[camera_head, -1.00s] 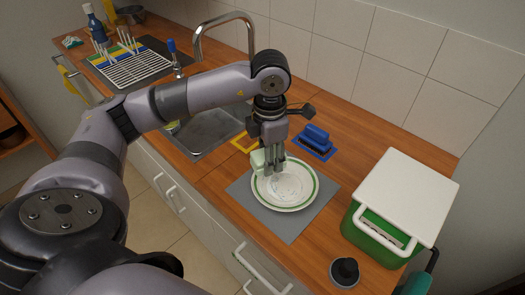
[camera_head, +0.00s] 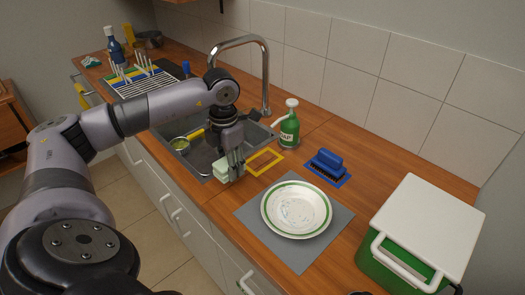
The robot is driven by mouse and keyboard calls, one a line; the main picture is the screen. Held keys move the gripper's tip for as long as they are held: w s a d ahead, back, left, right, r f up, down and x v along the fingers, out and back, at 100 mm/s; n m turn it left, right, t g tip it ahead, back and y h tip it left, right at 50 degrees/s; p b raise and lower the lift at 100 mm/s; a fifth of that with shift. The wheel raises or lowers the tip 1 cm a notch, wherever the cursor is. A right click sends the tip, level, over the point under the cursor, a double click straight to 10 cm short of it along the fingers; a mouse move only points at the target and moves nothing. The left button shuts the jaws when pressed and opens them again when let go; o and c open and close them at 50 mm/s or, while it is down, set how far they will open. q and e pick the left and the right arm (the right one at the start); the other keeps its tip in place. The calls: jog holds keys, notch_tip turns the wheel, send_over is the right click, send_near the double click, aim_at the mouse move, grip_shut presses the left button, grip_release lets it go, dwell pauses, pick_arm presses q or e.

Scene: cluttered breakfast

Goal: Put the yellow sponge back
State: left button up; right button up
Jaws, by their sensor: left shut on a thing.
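My left gripper (camera_head: 236,168) is shut on a pale, whitish-green block (camera_head: 223,172) that looks like a sponge. Its colour does not read as clear yellow. The gripper holds it over the front right edge of the sink, just left of an empty yellow outlined rectangle (camera_head: 279,159) on the wooden counter. Whether the block touches the counter, I cannot tell. A white plate with a green rim (camera_head: 297,208) lies on a grey mat (camera_head: 268,246) to the right, with faint marks on it. My right gripper is not in view.
A green soap bottle (camera_head: 289,128) stands behind the yellow outline. A blue brush (camera_head: 326,163) sits in a blue outline. A white-lidded green box (camera_head: 428,222) is at right. The faucet (camera_head: 266,75) rises behind the sink (camera_head: 202,158). A dish rack (camera_head: 146,82) stands far left.

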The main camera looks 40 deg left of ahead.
pick_arm(q)
jog(key=p, duration=0.3)
send_over(262, 161)
jog(key=shift+d, duration=0.1)
notch_tip(262, 161, down, 3)
jog(key=shift+r+p, duration=0.1)
jog(key=shift+p, duration=0.25)
jog(key=shift+f, duration=0.35)
jog(key=shift+f, duration=0.2)
jog(key=o, duration=1)
